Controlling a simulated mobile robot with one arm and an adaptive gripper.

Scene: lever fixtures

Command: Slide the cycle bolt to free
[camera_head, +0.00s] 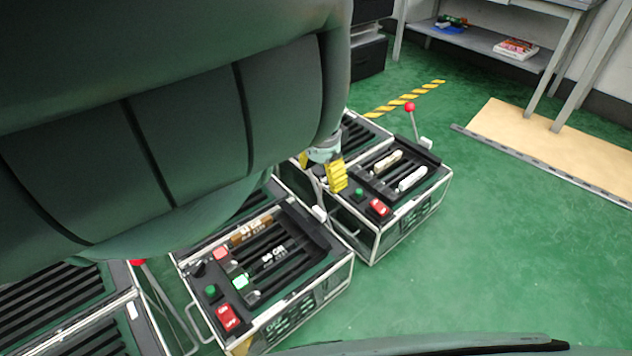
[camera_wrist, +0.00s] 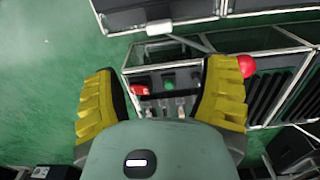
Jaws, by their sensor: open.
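My gripper (camera_head: 321,172) is open and empty, its yellow fingers above the front left part of the far fixture box (camera_head: 400,225). In the wrist view its fingers (camera_wrist: 162,88) stand apart, with a panel carrying a red switch (camera_wrist: 139,90), a green button (camera_wrist: 169,85) and small metal parts (camera_wrist: 165,108) showing between them. On the far box two pale pieces (camera_head: 412,179) lie in the slotted top. The near box (camera_head: 310,291) has similar slots, small lettering and metal tabs. I cannot read which part is the cycle bolt. My arm hides much of the left side.
A lever with a red knob (camera_head: 410,107) rises behind the far box. Another red knob (camera_wrist: 246,66) is close to the right finger in the wrist view. A slotted fixture (camera_head: 70,310) stands at lower left. A workbench (camera_head: 490,45) stands behind.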

